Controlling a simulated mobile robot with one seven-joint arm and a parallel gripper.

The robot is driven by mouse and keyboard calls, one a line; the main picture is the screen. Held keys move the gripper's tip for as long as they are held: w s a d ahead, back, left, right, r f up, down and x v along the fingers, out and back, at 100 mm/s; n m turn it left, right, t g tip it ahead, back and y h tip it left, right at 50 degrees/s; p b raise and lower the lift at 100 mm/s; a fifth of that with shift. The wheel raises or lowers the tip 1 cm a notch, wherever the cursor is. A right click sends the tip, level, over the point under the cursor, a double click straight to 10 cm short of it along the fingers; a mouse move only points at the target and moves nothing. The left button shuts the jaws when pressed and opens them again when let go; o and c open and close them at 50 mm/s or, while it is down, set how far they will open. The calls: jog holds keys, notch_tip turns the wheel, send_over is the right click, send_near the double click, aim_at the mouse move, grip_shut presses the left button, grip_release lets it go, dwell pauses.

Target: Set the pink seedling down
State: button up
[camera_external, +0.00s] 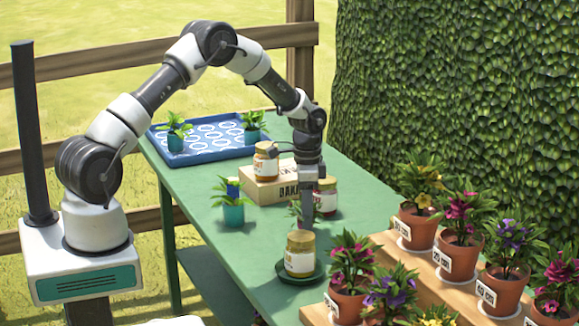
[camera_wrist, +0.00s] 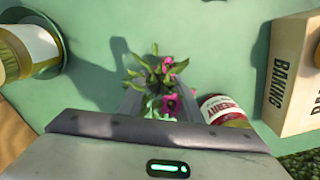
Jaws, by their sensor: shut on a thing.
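The pink seedling (camera_wrist: 167,68), green leaves with pink blooms, shows in the wrist view between the fingers of my gripper (camera_wrist: 158,95). My gripper is shut on it; its pot is mostly hidden by the fingers and wrist. In the external view my gripper (camera_external: 307,212) points down over the green table (camera_external: 262,222), and only some leaves show beside the fingers. I cannot tell whether the pot touches the table. A blue tray (camera_external: 212,155) at the far end holds two seedlings in teal pots. Another teal-potted seedling (camera_external: 233,211) stands on the table to the left.
A red-labelled jar (camera_wrist: 222,108) and a baking box (camera_external: 265,190) with a jar on top are close by. Potted flowers (camera_external: 460,245) line wooden steps at right. The table left of my gripper has free room.

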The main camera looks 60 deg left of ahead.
jog(key=shift+f, duration=0.25)
jog(key=o, duration=1)
jog(key=shift+r, duration=0.1)
jog(key=shift+r, duration=0.1)
